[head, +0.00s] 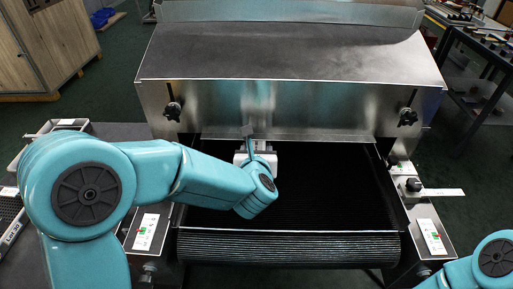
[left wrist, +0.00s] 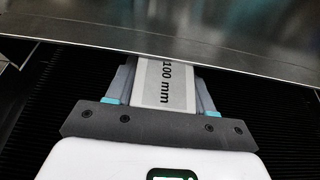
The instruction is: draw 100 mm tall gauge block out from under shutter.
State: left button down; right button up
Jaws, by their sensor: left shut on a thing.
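The gauge block (left wrist: 164,84) is pale, marked "100 mm", and stands between the fingers of my left gripper (left wrist: 165,88) in the left wrist view. My left gripper is shut on it, with a finger on each side. The block's far end reaches the lower edge of the metal shutter (left wrist: 180,42), and I cannot tell how much lies beneath it. In the head view the shutter (head: 320,118) spans the dryer front, and my left gripper (head: 250,140) is at its lower edge, left of centre. There the block is hidden. My right gripper is out of view.
The dark ribbed conveyor belt (head: 330,190) runs out below the shutter, with free room to the right of my left arm. Black knobs (head: 173,110) (head: 407,116) sit on both shutter sides. Side rails carry switch panels (head: 146,231) (head: 432,236).

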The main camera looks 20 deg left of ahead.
pick_arm(q)
jog(key=shift+s+d, duration=0.1)
jog(key=shift+s, duration=0.15)
jog(key=shift+s+d+b, duration=0.25)
jog(key=shift+s+b, duration=0.2)
jog(key=shift+s, duration=0.45)
jog(key=shift+s+d+b, duration=0.25)
jog(key=shift+s+b, duration=0.2)
jog(key=shift+s, duration=0.45)
jog(key=shift+c, duration=1.7)
grip_release()
jog(key=v, duration=1.2)
jog(key=shift+p, duration=0.45)
